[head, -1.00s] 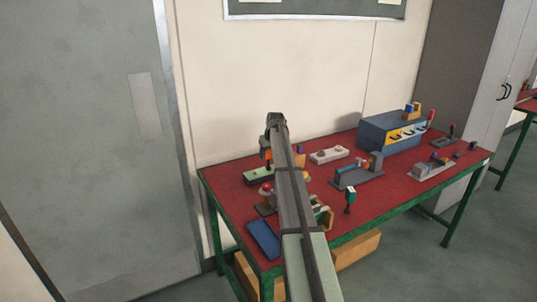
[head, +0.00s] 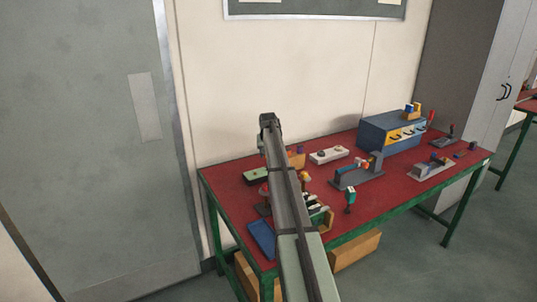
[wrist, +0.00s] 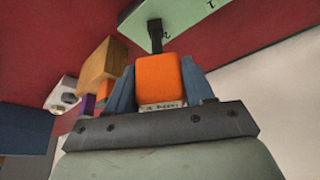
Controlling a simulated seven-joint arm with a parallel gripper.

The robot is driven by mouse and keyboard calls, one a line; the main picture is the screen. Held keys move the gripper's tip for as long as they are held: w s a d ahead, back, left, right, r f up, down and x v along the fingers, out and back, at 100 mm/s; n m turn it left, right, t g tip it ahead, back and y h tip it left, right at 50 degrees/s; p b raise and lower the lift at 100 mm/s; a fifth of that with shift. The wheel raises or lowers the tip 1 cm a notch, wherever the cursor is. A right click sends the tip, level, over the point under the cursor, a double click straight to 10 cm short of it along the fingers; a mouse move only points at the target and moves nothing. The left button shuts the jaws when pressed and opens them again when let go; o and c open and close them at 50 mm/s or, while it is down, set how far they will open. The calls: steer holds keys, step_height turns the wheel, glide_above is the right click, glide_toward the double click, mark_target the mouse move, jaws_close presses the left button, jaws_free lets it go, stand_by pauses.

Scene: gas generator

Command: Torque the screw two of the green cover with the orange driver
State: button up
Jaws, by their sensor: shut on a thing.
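The orange driver (wrist: 158,76) is held between the two blue fingers of my gripper (wrist: 160,90) in the wrist view. Its dark shaft points toward the green cover (wrist: 165,18), and its tip is at the cover's edge beside a mark that looks like a "2". I cannot tell whether the tip touches the screw, which is hidden by the shaft. A second mark shows farther right on the cover. In the head view the green cover (head: 256,178) lies at the back left of the table, partly behind my arm. The gripper and driver are hidden there.
The red table (head: 225,196) also holds a white block (head: 328,155), a grey fixture (head: 358,176), a blue box (head: 392,132) and a blue plate (head: 261,238). A wooden block (wrist: 98,66) with orange and purple pieces is left of the driver in the wrist view.

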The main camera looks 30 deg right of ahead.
stand_by(0.3)
steer(key=shift+m+g+h, duration=0.4)
steer(key=shift+m+h, duration=0.1)
steer(key=shift+m, duration=1.3)
steer(key=shift+n, duration=0.4)
steer(key=shift+r, duration=0.1)
steer(key=shift+r, duration=1.7)
